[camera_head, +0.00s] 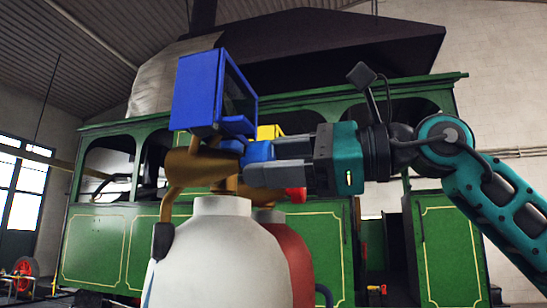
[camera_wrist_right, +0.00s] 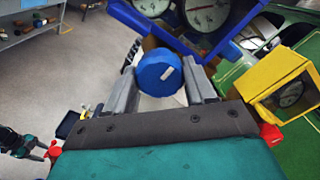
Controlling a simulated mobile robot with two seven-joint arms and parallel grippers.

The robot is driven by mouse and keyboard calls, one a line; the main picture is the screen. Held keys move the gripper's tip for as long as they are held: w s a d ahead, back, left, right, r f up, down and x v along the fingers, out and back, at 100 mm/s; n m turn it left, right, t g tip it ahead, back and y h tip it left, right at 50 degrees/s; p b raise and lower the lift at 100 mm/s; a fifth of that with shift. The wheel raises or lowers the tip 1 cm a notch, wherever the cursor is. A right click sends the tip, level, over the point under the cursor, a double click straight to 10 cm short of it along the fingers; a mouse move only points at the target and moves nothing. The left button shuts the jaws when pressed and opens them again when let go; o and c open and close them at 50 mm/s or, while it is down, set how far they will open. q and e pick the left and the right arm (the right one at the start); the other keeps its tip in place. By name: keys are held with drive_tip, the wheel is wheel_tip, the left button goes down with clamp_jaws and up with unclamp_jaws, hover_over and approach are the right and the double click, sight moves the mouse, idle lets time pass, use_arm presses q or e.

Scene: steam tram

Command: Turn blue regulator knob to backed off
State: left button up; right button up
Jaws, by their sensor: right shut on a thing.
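The blue regulator knob (camera_wrist_right: 160,74) sits between the two fingers of my right gripper (camera_wrist_right: 165,90) in the wrist view. It is a round disc with a short white mark on its face. In the head view the knob (camera_head: 258,151) shows partly at the tips of my right gripper (camera_head: 280,162), which comes in from the right and is shut on it. The knob is below a blue gauge housing (camera_head: 199,92), on brown metal fittings (camera_head: 192,165) above a white cylinder (camera_head: 214,255). My left gripper is not in view.
A yellow gauge box (camera_wrist_right: 290,85) and a red knob (camera_wrist_right: 271,138) are close on the right in the wrist view. A red cylinder (camera_head: 288,250) stands behind the white one. The green tram (camera_head: 105,245) fills the background. Open floor (camera_wrist_right: 60,90) shows at left in the wrist view.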

idle(0.4)
drive_tip(key=o, duration=1)
drive_tip(key=shift+o, duration=0.2)
drive_tip(key=b+v, duration=0.2)
drive_tip(key=v, duration=1.1)
